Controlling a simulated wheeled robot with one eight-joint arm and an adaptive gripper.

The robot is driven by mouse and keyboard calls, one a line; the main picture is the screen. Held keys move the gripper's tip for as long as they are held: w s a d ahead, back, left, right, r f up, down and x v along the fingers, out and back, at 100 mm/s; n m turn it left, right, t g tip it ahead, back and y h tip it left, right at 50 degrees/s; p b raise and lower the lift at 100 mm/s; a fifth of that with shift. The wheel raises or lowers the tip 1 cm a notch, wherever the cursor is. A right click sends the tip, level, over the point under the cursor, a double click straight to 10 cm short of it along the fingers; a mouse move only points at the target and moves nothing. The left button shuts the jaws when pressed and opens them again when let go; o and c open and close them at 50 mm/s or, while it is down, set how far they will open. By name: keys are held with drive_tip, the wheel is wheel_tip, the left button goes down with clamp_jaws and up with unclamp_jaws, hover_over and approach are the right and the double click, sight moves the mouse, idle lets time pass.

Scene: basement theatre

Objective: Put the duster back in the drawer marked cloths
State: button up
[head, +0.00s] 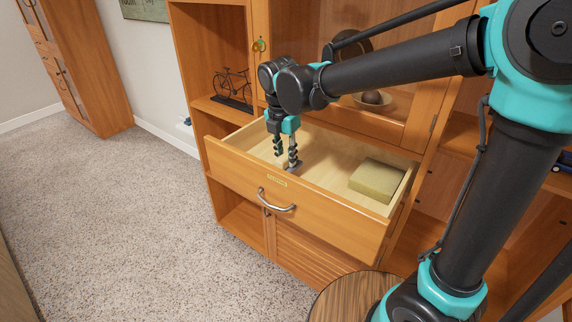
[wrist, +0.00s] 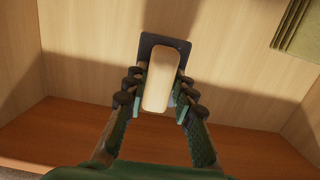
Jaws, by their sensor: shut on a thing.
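The drawer (head: 237,172) is pulled open from a wooden cabinet. Its front carries a small label (head: 277,181), too small to read, above a metal handle. My gripper (head: 287,160) reaches down inside the drawer, towards its left side. In the wrist view my gripper (wrist: 159,88) is shut on the duster (wrist: 162,76), which has a pale rounded handle on a dark rectangular base. In the head view only a small grey part of the duster (head: 294,168) shows by the fingertips. I cannot tell whether its base touches the drawer floor.
A folded olive cloth stack (head: 376,180) lies at the drawer's right end, apart from the duster; its edge shows in the wrist view (wrist: 299,30). Bare drawer floor lies between. A model bicycle (head: 232,88) stands on the left shelf. A round wooden top (head: 350,295) is in front.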

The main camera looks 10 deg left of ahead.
sight(286, 164)
drive_tip(key=shift+f, duration=1.65)
drive_tip(key=o, duration=1)
drive_tip(key=r, duration=0.4)
drive_tip(key=s+r, duration=0.1)
drive_tip(key=r, duration=0.7)
drive_tip(key=shift+s+a, duration=0.15)
drive_tip(key=shift+a, duration=0.1)
